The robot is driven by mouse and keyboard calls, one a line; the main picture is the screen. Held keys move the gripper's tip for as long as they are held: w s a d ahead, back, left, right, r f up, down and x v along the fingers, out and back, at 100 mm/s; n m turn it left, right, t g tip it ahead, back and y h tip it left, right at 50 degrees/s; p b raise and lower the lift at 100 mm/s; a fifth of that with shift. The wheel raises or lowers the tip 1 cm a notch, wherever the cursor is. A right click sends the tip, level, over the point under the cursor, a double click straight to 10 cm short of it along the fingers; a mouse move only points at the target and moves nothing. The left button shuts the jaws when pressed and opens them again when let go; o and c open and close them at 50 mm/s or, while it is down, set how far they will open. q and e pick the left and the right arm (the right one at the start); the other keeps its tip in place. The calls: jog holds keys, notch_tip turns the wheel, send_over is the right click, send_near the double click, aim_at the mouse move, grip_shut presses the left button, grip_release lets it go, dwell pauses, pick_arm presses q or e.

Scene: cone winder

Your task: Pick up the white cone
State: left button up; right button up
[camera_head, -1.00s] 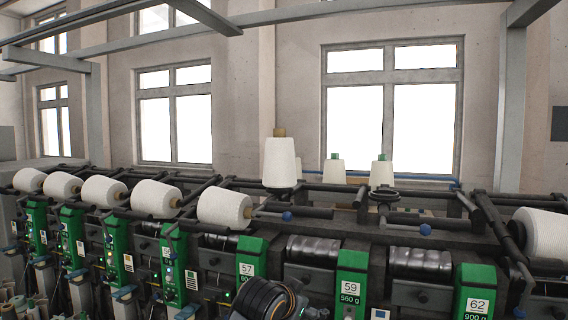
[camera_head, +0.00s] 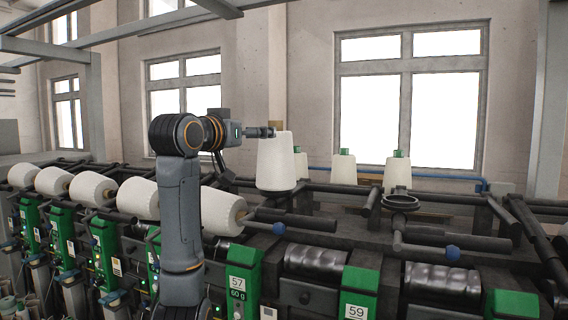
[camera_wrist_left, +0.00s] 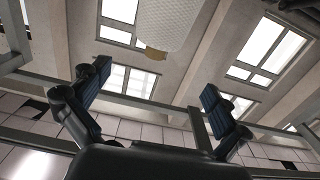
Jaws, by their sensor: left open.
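The white cone (camera_head: 276,167) stands upright at the back of the winder in the head view, with a brown tube top. My left gripper (camera_head: 264,132) is level with the cone's top, its fingertips overlapping the upper left edge in the picture. In the left wrist view the cone (camera_wrist_left: 166,24) hangs in at the top edge, partly cut off, with its brown tube tip showing. The open left fingers (camera_wrist_left: 152,92) are spread below it in that picture, with nothing between them. I cannot tell whether they touch the cone. The right gripper is not in view.
Several white cones lie along the winder at the left, one (camera_head: 222,211) partly behind my arm. Cones with green tops (camera_head: 344,170) stand behind the machine. A dark ring holder (camera_head: 400,202) and rods (camera_head: 453,240) are right of the white cone. Windows fill the back wall.

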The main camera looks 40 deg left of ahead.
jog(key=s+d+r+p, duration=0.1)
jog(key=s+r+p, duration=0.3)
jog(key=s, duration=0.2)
pick_arm(q)
jog(key=p, duration=0.2)
send_over(276, 156)
jog(key=s+a, duration=0.2)
jog(key=w+p, duration=0.2)
jog(key=w, duration=0.1)
jog(key=shift+a+r, duration=0.15)
jog(key=shift+r, duration=0.2)
jog(key=shift+w+a+f, duration=0.1)
jog(key=shift+w+f, duration=0.05)
jog(key=shift+w, duration=0.15)
jog(key=shift+w+f, duration=0.1)
jog(key=shift+w, duration=0.05)
jog(key=c, duration=1.3)
jog(key=shift+c, duration=0.3)
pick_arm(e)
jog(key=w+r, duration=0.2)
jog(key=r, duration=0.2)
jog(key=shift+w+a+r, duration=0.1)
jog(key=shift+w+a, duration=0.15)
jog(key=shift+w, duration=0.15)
